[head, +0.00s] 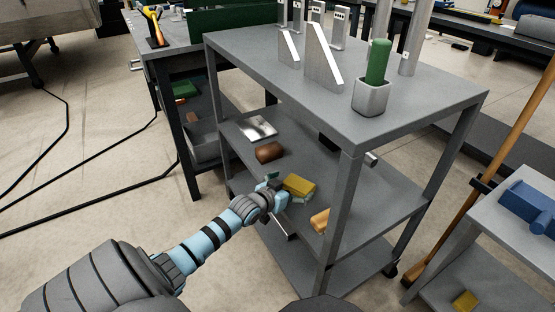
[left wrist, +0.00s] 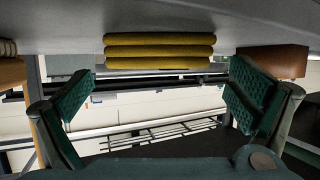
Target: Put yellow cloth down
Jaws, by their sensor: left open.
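The yellow cloth (head: 299,185) is a folded stack on the middle shelf of the grey cart. In the left wrist view, which looks upside down, the folded cloth (left wrist: 160,50) lies against the grey shelf surface (left wrist: 200,14). My left gripper (head: 283,191) reaches in at the shelf's near edge, right in front of the cloth. Its green-padded fingers (left wrist: 158,100) are wide apart and nothing is between them; the cloth lies beyond the fingertips. My right gripper is in neither view.
A brown block (head: 269,152) and a shiny metal sheet (head: 258,128) lie on the same shelf, left of and behind the cloth. An orange-yellow item (head: 320,220) lies nearer the cart's front leg (head: 335,225). The cart's top (head: 420,95) overhangs the shelf.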

